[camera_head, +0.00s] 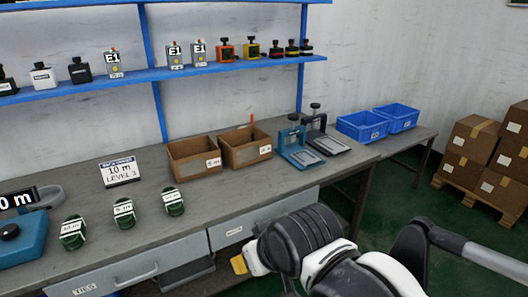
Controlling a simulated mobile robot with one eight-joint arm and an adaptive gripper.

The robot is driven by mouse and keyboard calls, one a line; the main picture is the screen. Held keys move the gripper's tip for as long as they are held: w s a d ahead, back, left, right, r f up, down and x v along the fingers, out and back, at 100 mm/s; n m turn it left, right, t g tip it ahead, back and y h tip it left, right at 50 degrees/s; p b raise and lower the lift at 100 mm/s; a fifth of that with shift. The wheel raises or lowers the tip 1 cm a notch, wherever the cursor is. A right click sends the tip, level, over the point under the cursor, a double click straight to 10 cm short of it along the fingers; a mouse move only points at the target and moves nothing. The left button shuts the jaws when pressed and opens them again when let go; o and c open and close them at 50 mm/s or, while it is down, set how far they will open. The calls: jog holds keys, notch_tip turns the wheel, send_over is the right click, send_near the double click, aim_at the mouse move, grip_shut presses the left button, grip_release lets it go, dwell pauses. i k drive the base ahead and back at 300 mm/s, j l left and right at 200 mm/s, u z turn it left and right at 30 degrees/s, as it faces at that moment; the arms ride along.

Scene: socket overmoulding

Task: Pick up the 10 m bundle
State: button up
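Three dark green coiled bundles with white labels stand in a row on the grey workbench (60,192), at the front left: a left bundle (73,241), a middle bundle (123,218) and a right bundle (173,208). Their labels appear to end in "m", but the numbers are too small to read surely. A white sign (119,171) behind them reads "10 m LEVEL 3". My black and white arm fills the lower right, in front of the bench and apart from the bundles. A yellow piece at its end may belong to my gripper (240,264); the fingers are not clear.
Two brown bins (194,172) (244,162) and two clamp devices (295,155) (322,142) stand right of the bundles. A blue device (20,248) is at far left. Blue crates (362,136) and stacked cartons (505,170) are further right. A blue shelf (100,85) hangs above.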

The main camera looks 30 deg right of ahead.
aim_at(173, 200)
jog(key=i+j, duration=0.1)
jog(key=j, duration=0.3)
jog(key=i+j, duration=0.15)
jog(key=j, duration=0.25)
jog(key=i+j, duration=0.1)
jog(key=j, duration=0.25)
jog(key=i+j+z, duration=0.1)
jog(key=j, duration=0.3)
jog(key=i+j, duration=0.15)
jog(key=j, duration=0.25)
jog(key=i+j, duration=0.1)
jog(key=j, duration=0.3)
jog(key=i+j, duration=0.1)
jog(key=j, duration=0.3)
